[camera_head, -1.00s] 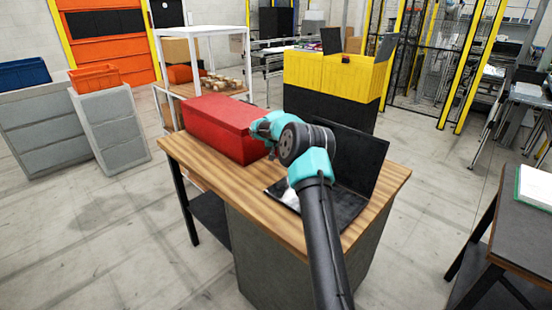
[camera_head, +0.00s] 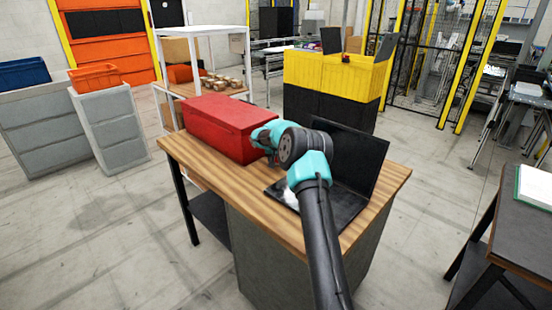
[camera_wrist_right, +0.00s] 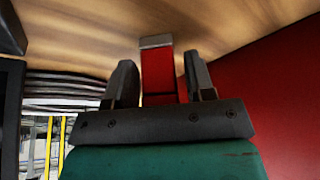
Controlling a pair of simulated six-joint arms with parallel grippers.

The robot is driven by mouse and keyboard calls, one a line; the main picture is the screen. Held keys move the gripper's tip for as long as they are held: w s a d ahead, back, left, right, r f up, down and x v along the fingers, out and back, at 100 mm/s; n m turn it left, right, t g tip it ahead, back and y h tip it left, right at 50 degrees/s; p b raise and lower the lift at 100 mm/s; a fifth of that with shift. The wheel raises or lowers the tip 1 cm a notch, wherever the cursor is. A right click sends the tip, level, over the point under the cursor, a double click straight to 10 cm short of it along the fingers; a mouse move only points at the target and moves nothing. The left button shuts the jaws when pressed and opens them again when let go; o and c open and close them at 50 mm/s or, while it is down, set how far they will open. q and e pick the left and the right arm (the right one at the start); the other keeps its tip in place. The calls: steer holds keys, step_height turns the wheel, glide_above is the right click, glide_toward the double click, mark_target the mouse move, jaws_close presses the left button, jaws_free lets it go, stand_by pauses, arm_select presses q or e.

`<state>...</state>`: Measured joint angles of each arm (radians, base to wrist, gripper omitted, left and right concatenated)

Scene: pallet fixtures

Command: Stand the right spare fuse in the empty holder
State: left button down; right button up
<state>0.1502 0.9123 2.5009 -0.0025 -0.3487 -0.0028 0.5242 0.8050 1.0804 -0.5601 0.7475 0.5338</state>
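A red block-like piece with a grey end cap, which looks like a spare fuse (camera_wrist_right: 157,72), shows in the right wrist view. My right gripper (camera_wrist_right: 160,78) has one dark finger on each side of it, and the capped end reaches past the fingertips. A narrow gap seems to show on the right side, so I cannot tell whether the fingers press on it. In the head view my right wrist (camera_head: 268,137) is low over the table beside the red box, and its fingers are hidden. My left gripper is out of view. I cannot make out a fuse holder.
The red box (camera_head: 221,128) stands at the wooden table's (camera_head: 232,189) back left, close beside my right wrist; its side (camera_wrist_right: 270,95) fills the wrist view's right. An open black laptop (camera_head: 358,165) is to the right, partly behind my arm. The table's front left is clear.

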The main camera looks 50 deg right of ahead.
steer(key=shift+o, duration=0.5)
steer(key=shift+r, duration=0.25)
steer(key=v, duration=1.1)
steer(key=shift+a+r, duration=0.15)
steer(key=shift+r, duration=0.2)
steer(key=shift+o, duration=0.4)
steer(key=shift+s, duration=0.1)
steer(key=shift+r, duration=0.1)
